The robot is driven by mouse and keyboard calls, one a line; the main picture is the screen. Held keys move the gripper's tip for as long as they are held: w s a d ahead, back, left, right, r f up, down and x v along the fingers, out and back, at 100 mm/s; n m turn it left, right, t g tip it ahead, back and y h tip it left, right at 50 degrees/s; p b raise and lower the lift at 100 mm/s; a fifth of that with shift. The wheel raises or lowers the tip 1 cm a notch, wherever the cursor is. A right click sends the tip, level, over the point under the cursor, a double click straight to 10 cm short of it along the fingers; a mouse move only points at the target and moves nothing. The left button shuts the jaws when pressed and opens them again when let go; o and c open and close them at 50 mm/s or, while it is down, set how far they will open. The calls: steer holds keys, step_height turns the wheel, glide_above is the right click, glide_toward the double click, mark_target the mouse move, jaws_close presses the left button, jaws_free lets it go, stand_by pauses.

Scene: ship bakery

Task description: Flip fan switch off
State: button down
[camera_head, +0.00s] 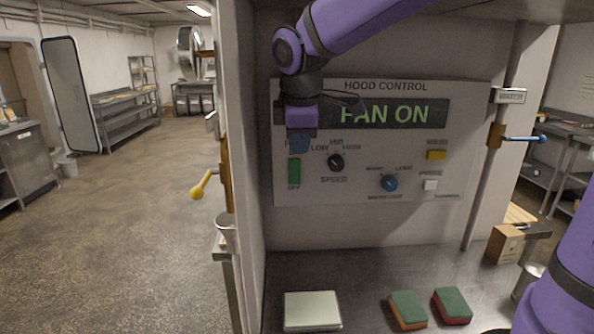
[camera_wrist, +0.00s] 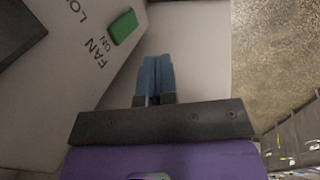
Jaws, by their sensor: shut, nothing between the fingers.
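The hood control panel (camera_head: 460,190) is on the wall, and its display (camera_head: 395,114) reads "FAN ON". The green fan switch (camera_head: 294,172) is at the panel's left, with "OFF" printed below it. My gripper (camera_head: 298,148) is shut and empty, with its blue fingertips just above the switch in the head view, covering part of the label. In the wrist view my gripper (camera_wrist: 155,60) points upward in the picture, and the green switch (camera_wrist: 123,26) is up and left of the fingertips, visibly apart, near the words "FAN ON".
The panel also has a black speed knob (camera_head: 336,162), a blue knob (camera_head: 389,183), a yellow button (camera_head: 436,155) and a white button (camera_head: 430,185). A pale block (camera_head: 312,310) and two sponges (camera_head: 408,309) (camera_head: 452,305) lie on the metal counter below. A yellow-handled lever (camera_head: 200,187) is at left.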

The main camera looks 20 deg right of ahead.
mark_target(298, 181)
steer(key=w+d+f, duration=0.2)
steer(key=w+f, duration=0.4)
steer(key=f, duration=0.4)
steer(key=shift+w+d, duration=0.15)
steer(key=shift+w, duration=0.25)
